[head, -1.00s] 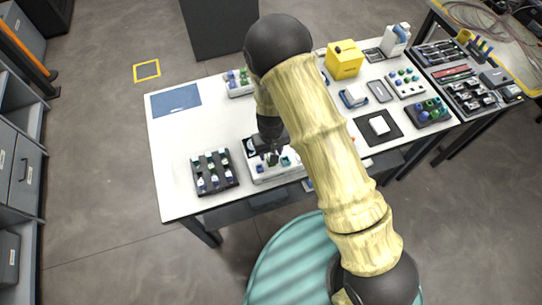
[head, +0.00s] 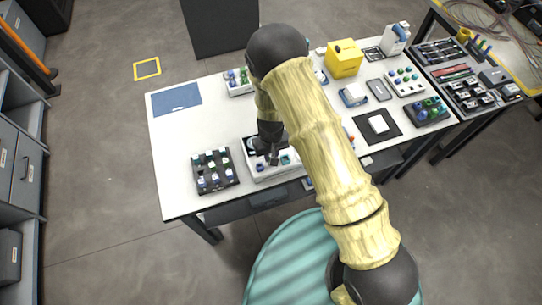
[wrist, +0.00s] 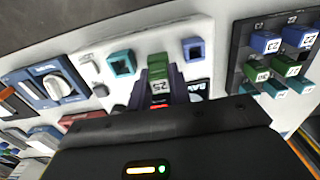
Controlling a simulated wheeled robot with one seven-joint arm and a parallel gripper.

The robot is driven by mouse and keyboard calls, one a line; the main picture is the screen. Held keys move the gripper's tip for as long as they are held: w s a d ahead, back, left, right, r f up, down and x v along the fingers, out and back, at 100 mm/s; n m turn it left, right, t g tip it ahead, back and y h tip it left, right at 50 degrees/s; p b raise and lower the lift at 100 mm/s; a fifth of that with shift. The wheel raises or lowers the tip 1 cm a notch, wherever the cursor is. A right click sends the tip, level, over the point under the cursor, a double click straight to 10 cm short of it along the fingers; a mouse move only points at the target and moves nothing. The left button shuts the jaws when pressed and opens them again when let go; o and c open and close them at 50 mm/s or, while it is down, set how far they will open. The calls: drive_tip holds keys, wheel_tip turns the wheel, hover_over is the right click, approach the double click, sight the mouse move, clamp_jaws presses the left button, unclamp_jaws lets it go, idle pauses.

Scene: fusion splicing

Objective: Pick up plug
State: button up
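A green plug (wrist: 158,86) with a white number label is between the two dark fingers of my gripper (wrist: 159,82) in the wrist view. The fingers lie close along both its sides, with no clear gap showing. The plug is in line with the green socket on the white panel (wrist: 215,28); I cannot tell whether it is seated in it. In the head view my gripper (head: 272,158) is low over the white panel (head: 262,175), and the plug is too small to make out there.
A teal socket (wrist: 122,63) and a blue-purple socket (wrist: 193,50) flank the green plug. A dark rack (head: 214,172) of labelled blue, green and teal plugs stands close by. A blue mat (head: 176,99) lies at the back left, with bare white table in front of it.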

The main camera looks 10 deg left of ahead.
clamp_jaws()
drive_tip(key=shift+r, duration=0.1)
wheel_tip(320, 180, up, 10)
drive_tip(key=shift+f+b, duration=0.1)
drive_tip(key=shift+b, duration=1.15)
